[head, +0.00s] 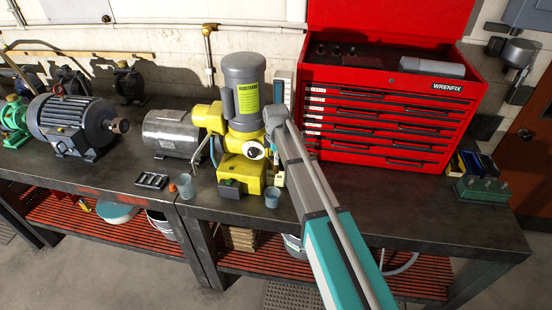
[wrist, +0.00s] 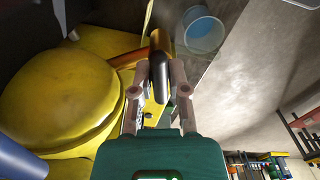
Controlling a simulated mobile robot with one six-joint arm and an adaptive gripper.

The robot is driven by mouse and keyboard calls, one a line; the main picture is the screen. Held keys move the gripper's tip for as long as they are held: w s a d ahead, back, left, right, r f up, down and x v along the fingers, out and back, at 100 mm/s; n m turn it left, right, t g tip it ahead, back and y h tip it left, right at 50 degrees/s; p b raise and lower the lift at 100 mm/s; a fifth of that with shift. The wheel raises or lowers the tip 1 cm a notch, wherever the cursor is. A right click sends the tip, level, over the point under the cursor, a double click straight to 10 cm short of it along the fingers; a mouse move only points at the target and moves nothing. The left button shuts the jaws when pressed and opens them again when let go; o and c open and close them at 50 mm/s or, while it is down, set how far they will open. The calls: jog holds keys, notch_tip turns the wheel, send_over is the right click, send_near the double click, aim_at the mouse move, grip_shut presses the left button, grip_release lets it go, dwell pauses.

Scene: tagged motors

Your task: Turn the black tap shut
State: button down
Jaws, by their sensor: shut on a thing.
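The black tap (wrist: 158,80) shows in the wrist view as a black lever at the end of a brass-coloured fitting (wrist: 161,40). My gripper (wrist: 158,72) is shut on the black tap, with one finger on each side of it. The fitting sits beside the yellow body of a machine (wrist: 60,85). In the head view this is the yellow dosing pump with a grey motor on top (head: 243,75). My arm covers its right side there, and I cannot make out the tap or the fingertips in that view.
A translucent blue cup (wrist: 200,30) stands close to the tap. The bench (head: 400,205) also holds grey motors (head: 70,122) on the left and a red tool chest (head: 385,115) on the right. The bench front right of my arm is mostly clear.

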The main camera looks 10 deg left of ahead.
jog(key=shift+m, duration=1.6)
jog(key=c, duration=0.6)
grip_release()
jog(key=shift+c, duration=0.2)
jog(key=shift+n, duration=0.4)
